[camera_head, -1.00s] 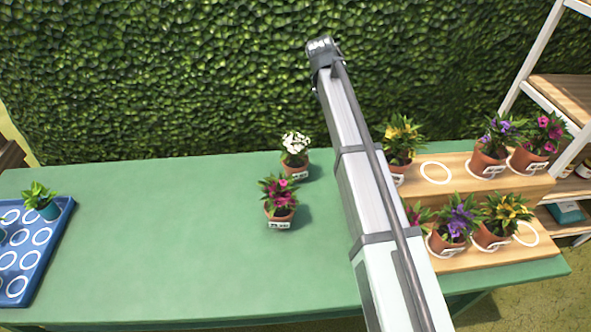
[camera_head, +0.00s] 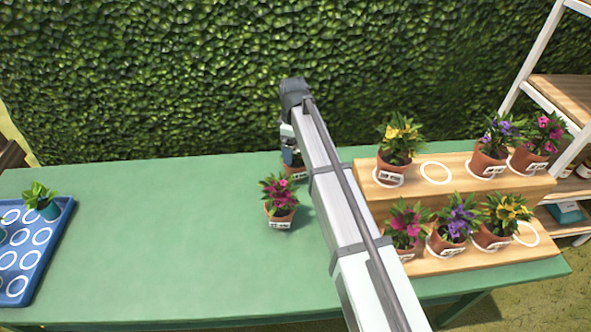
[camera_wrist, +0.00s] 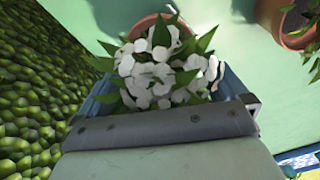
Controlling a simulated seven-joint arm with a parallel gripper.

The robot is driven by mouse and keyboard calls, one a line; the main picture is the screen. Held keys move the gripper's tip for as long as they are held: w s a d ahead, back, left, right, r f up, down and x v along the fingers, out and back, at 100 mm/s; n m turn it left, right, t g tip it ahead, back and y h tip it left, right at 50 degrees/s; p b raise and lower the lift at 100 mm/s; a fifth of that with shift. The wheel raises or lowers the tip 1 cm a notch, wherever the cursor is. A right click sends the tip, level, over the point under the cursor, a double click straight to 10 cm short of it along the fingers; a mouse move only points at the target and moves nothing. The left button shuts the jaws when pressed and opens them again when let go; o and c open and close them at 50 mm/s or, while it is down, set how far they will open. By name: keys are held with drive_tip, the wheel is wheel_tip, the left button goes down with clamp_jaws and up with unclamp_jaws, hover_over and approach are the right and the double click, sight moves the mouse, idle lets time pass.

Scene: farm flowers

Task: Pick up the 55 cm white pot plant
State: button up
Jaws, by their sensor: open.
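The white pot plant stands on the green table; in the wrist view its white flowers (camera_wrist: 155,68) and green leaves fill the space between the jaws, with part of its terracotta pot (camera_wrist: 148,25) beyond them. In the head view my arm hides the flowers, and only some of the pot (camera_head: 299,173) shows. My gripper (camera_head: 290,158) is over the plant, pointing down. In the wrist view my gripper (camera_wrist: 168,88) is open, with blue fingers on both sides of the flowers. I cannot tell whether they touch it. Any size label is unreadable.
A magenta pot plant (camera_head: 279,203) stands close by, nearer the front. A wooden two-step stand (camera_head: 470,255) on the right holds several flowering pots. A blue tray (camera_head: 45,270) is at the left. The hedge (camera_head: 180,80) rises behind the table; the table's middle left is clear.

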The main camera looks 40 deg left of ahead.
sight(296, 164)
drive_tip(key=shift+d+f, duration=0.2)
drive_tip(key=shift+f, duration=1.55)
drive_tip(key=shift+d+f, duration=0.2)
drive_tip(key=shift+f, duration=1.55)
drive_tip(key=shift+c, duration=0.5)
drive_tip(key=c, duration=0.9)
